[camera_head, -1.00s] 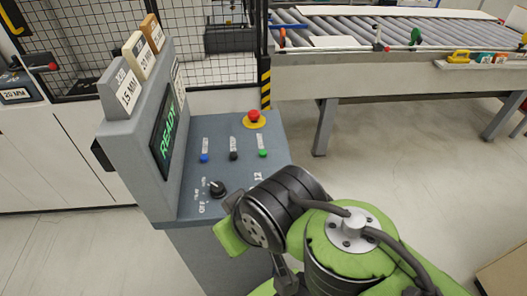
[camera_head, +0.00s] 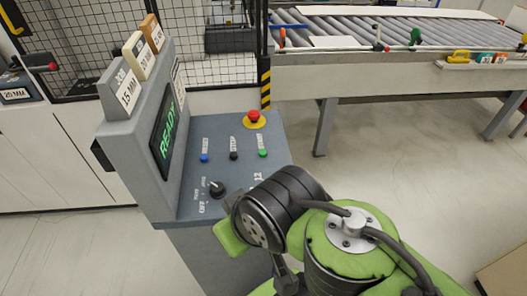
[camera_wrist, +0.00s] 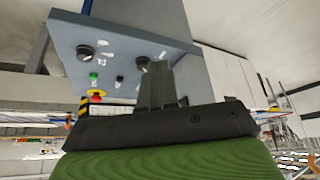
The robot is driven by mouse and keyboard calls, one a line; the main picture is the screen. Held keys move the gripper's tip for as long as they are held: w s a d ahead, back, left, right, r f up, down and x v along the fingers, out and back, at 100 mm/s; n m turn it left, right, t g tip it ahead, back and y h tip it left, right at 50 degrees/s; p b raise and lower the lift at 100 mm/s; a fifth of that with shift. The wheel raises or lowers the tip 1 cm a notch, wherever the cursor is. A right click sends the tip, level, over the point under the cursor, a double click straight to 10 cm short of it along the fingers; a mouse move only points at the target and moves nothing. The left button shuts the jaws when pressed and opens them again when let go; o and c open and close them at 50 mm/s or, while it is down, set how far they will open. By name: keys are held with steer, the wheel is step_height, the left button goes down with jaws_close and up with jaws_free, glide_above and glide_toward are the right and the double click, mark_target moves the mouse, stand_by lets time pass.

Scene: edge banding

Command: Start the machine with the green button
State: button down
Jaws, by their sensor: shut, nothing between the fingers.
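The green button (camera_head: 263,153) sits on the sloped grey panel (camera_head: 190,178) of the console, at the right end of a row with a black button (camera_head: 234,156) and a blue button (camera_head: 204,158). The console screen (camera_head: 167,137) reads READY. In the wrist view the green button (camera_wrist: 93,76) is left of my gripper (camera_wrist: 160,68), near the red stop button (camera_wrist: 96,97). My gripper is shut and empty, its fingertips beside a black knob (camera_wrist: 142,63) and apart from the green button. In the head view my own arm hides the gripper.
The red mushroom button (camera_head: 254,116) on its yellow base stands behind the green one. A black knob (camera_head: 216,188) is at the panel's near left; another knob (camera_wrist: 84,52) shows in the wrist view. A roller conveyor (camera_head: 390,30) is behind right.

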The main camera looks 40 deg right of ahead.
stand_by(0.8)
steer(key=w+d+r+p, duration=0.2)
steer(key=w+r+p, duration=0.1)
steer(key=w, duration=0.7)
steer(key=m+t+y+p, duration=0.2)
steer(key=m+y+p, duration=0.1)
steer(key=y+p, duration=0.2)
glide_above(266, 152)
step_height(266, 152, down, 6)
steer(key=shift+s, duration=0.1)
step_height(266, 152, down, 9)
steer(key=b, duration=0.7)
